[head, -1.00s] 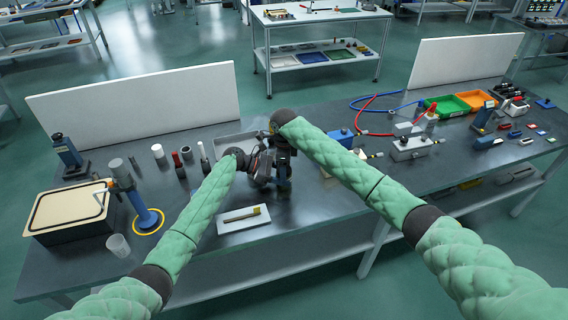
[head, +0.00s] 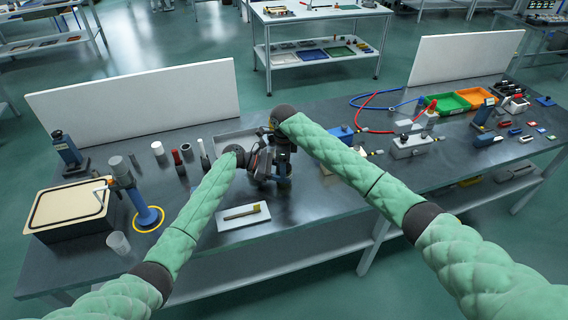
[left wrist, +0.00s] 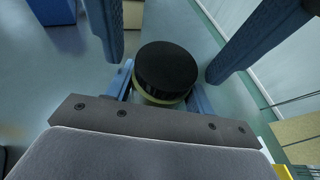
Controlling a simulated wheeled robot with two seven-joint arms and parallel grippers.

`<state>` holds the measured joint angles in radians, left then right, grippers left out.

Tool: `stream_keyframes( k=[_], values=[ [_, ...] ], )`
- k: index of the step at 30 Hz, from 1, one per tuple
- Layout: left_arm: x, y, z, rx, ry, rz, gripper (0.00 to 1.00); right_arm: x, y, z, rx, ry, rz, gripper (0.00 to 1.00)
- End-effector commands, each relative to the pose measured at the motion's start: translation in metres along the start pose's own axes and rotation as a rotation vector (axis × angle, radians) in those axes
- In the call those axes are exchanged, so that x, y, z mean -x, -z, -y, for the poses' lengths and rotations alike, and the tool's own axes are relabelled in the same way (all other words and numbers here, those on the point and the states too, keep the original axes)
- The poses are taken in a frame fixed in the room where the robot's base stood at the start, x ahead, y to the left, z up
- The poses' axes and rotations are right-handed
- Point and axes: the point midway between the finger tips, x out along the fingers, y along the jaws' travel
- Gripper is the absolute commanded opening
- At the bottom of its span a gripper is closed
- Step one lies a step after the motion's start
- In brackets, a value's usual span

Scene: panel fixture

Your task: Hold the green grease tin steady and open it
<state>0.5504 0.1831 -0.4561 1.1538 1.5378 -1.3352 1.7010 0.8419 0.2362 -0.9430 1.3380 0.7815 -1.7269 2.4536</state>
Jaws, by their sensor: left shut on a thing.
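The green grease tin (left wrist: 158,98) shows in the left wrist view as a pale yellow-green body under a broad black lid (left wrist: 166,68). My left gripper (head: 264,170) is shut on the tin's body, with a blue finger on either side below the lid. My right gripper (head: 283,165) is at the same place in the head view. Two long blue fingers, which look like its own, stand apart on both sides of the lid in the left wrist view, not touching it. In the head view the tin is hidden among the grippers.
A white tray (head: 227,222) with a brush lies in front of the grippers. A grey tray (head: 228,139) is behind them. A blue-topped device (head: 342,133) is to the right.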

Motion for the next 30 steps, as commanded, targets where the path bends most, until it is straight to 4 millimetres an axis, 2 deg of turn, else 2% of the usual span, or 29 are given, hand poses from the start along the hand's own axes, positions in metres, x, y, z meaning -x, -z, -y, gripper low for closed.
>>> stream_keyframes(
  k=[9,17,18,21,22,30],
  values=[
    [0.0,0.0,0.0,0.0,0.0,0.0,0.0,0.035,0.0,0.0,0.001,0.001,0.001,0.7],
    [0.0,0.0,0.0,0.0,0.0,0.0,0.0,0.041,0.0,0.0,0.0,0.0,0.0,0.7],
    [0.0,0.0,0.0,0.0,0.0,0.0,0.55,0.04,0.0,0.0,0.0,0.0,0.0,0.7],
    [0.0,0.0,0.0,0.0,0.0,0.0,0.75,0.04,0.0,0.0,0.0,0.0,0.0,0.7],
    [0.0,0.0,0.0,0.0,0.0,0.0,0.79,0.04,0.0,0.0,0.0,0.0,0.0,0.7],
    [0.0,0.0,0.0,0.0,0.0,0.0,0.79,0.04,0.0,0.0,0.0,0.0,0.0,0.7]
  ],
)
